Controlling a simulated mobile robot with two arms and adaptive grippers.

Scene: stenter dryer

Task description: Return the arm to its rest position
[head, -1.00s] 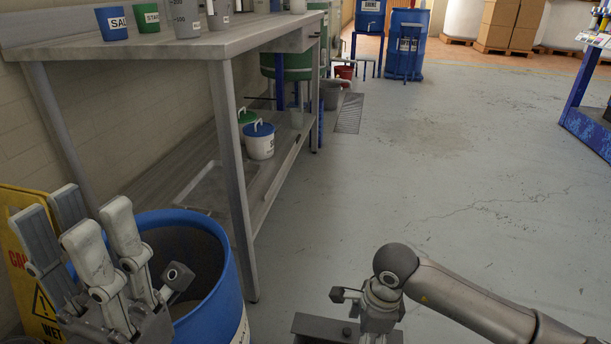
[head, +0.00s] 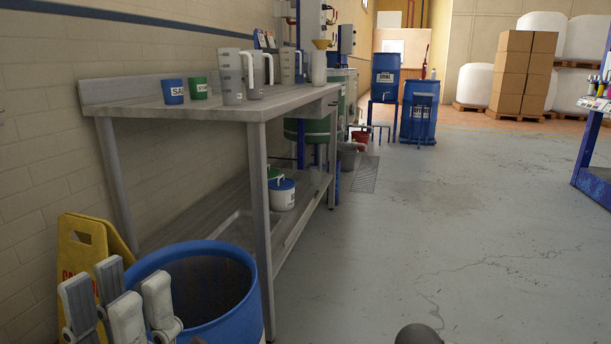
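My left gripper (head: 118,305) is at the bottom left of the head view, with its grey fingers pointing up and spread apart. Nothing shows between the fingers, and its base is cut off by the lower edge. It stands in front of the blue barrel (head: 248,318), overlapping its left side in the picture; I cannot tell whether they touch. At the bottom edge, right of the middle, only a dark rounded piece of my other arm shows. My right gripper is out of the picture.
A grey workbench (head: 205,112) with cups and jugs runs along the left wall. A yellow wet-floor sign (head: 82,250) stands left of the barrel. Blue drums (head: 419,112) and stacked boxes (head: 522,75) are farther back. The grey floor (head: 450,220) is clear at centre and right.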

